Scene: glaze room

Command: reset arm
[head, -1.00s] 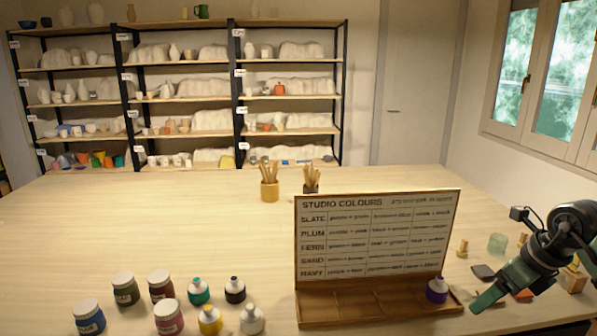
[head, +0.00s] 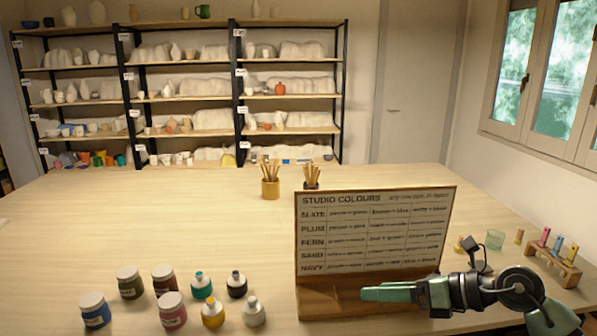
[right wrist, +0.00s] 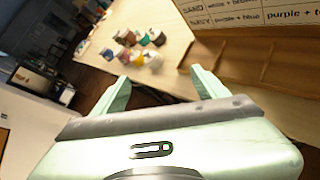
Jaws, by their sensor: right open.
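My right gripper (head: 372,293) is in front of the wooden tray of the colour board in the head view, its fingers pointing left. In the right wrist view its two fingers (right wrist: 158,78) are spread apart with nothing between them. The colour board (head: 375,232), headed "STUDIO COLOURS", stands upright behind the tray (head: 330,305). The gripper and arm cover the right part of the tray. The purple bottle is not visible in the head view. My left gripper is not in view.
Several paint jars (head: 95,311) and bottles (head: 254,311) stand at the front left of the table (head: 150,215). Pots of wooden tools (head: 270,188) stand behind the board. A glass (head: 495,240) and a wooden rack of small coloured tubes (head: 553,266) are at the right. The left middle is clear.

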